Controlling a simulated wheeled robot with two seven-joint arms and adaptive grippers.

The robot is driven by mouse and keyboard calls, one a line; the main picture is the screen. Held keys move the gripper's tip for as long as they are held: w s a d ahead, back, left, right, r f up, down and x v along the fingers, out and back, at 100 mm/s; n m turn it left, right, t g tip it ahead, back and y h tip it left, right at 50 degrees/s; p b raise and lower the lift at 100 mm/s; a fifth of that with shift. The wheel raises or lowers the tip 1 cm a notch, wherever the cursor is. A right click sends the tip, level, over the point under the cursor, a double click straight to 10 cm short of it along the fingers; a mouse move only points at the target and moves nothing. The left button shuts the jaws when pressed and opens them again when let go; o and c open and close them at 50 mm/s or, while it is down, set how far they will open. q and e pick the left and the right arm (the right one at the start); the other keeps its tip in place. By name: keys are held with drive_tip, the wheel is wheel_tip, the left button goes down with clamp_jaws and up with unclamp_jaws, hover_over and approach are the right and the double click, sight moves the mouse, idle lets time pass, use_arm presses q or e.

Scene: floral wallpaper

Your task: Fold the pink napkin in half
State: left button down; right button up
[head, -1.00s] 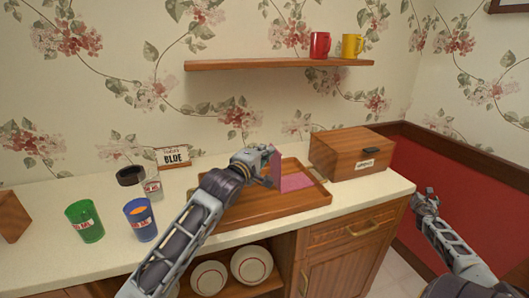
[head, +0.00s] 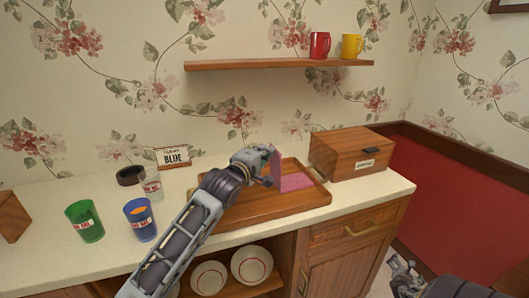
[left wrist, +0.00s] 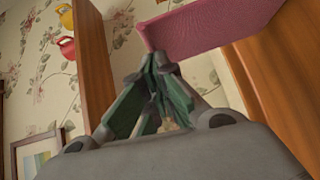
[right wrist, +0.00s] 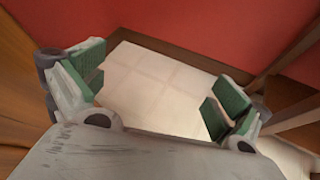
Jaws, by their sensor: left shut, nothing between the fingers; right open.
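The pink napkin (head: 295,182) lies on the wooden tray (head: 245,213), with its left part standing up as a flap. The flap also shows in the left wrist view (left wrist: 210,28), just beyond the fingertips. My left gripper (head: 268,168) is at the left side of this flap, over the tray. Its fingers (left wrist: 157,62) are shut with nothing between them; whether they touch the flap I cannot tell. My right gripper (head: 397,264) is low at the right, beyond the counter's edge. Its fingers (right wrist: 155,90) are open and empty above the floor.
A wooden box (head: 350,155) stands behind the tray's right side. A green cup (head: 85,222), a blue cup (head: 140,220), a clear glass (head: 151,186) and a sign (head: 174,157) stand on the left. A shelf (head: 270,64) with red and yellow mugs hangs above.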

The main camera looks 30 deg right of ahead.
drive_tip(key=s+a+f+m+g+y, duration=0.1)
drive_tip(key=s+a+f+m+y, duration=0.15)
drive_tip(key=a+f, duration=0.75)
drive_tip(key=s+a+f+m+g+y, duration=0.15)
drive_tip(key=a+m, duration=0.25)
drive_tip(key=a, duration=1.4)
drive_tip(key=s+a+f+m+g+y, duration=0.1)
drive_tip(key=s+a+f+m+y, duration=0.15)
drive_tip(key=a+f, duration=0.8)
drive_tip(key=w+a+r+m+y, duration=0.2)
drive_tip(key=w+a+r, duration=0.3)
drive_tip(key=a, duration=0.4)
drive_tip(key=w+a+r+m+t+y, duration=0.1)
drive_tip(key=w+a+r, duration=0.3)
drive_tip(key=a, duration=0.6)
drive_tip(key=w+a+r+m+y, duration=0.3)
drive_tip(key=w+a+r, duration=0.2)
drive_tip(key=a, duration=0.5)
wheel_tip(320, 180, up, 2)
drive_tip(key=shift+w+r+t, duration=0.15)
drive_tip(key=shift+w+t, duration=0.2)
drive_tip(key=shift+y, duration=0.25)
